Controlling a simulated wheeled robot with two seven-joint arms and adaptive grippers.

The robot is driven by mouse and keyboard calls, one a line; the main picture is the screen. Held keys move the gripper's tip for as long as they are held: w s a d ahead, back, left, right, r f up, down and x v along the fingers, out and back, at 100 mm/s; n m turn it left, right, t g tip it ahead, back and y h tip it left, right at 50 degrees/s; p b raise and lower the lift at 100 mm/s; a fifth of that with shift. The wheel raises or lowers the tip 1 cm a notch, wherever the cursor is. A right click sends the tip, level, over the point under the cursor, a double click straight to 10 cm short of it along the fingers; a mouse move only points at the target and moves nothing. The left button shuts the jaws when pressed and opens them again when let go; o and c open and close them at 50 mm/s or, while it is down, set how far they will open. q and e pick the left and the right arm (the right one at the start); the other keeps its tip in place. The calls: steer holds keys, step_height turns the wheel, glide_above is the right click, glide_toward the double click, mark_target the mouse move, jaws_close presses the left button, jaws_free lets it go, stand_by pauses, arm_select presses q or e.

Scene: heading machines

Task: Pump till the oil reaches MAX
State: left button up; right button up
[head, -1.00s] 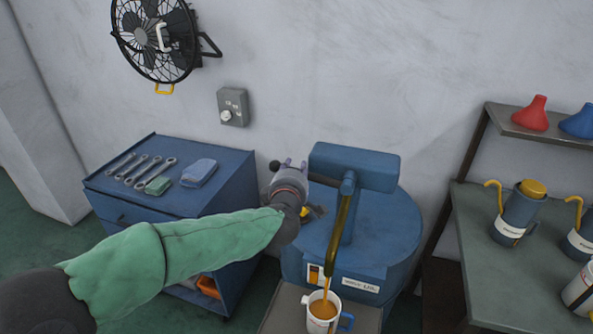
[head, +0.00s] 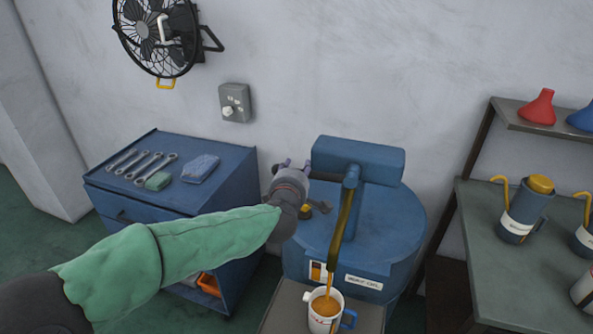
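The blue oil drum (head: 398,215) has a blue block-shaped pump head (head: 358,162) on top and a dark spout (head: 342,225) slanting down. Amber oil (head: 330,283) runs from the spout into a white mug (head: 324,316) with a blue handle below. Oil shows inside the mug near its upper part; a MAX mark cannot be read. My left gripper (head: 294,165) is just left of the pump head, above the drum top. Its purple fingertips point away from me. What lies between them is hidden, so its grip is unclear. My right gripper is out of view.
A blue tool cabinet (head: 195,197) with several wrenches and cloths stands left. A grey shelf (head: 520,268) at right carries oil cans (head: 524,208) and funnels (head: 537,107). A fan (head: 157,38) and a switch box (head: 234,103) hang on the wall.

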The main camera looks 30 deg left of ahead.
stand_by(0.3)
arm_select(q)
steer(key=v, duration=1.2)
stand_by(0.9)
steer(key=w+a+y+p, duration=0.1)
steer(key=w+p, duration=0.2)
steer(key=w+a+f+n+g+y+p, duration=0.1)
steer(key=w+p, duration=0.3)
steer(key=w+a+f+n+g+y+p, duration=0.1)
steer(key=w+a+p, duration=0.1)
steer(key=w+p, duration=0.2)
steer(key=shift+f, duration=0.25)
stand_by(0.6)
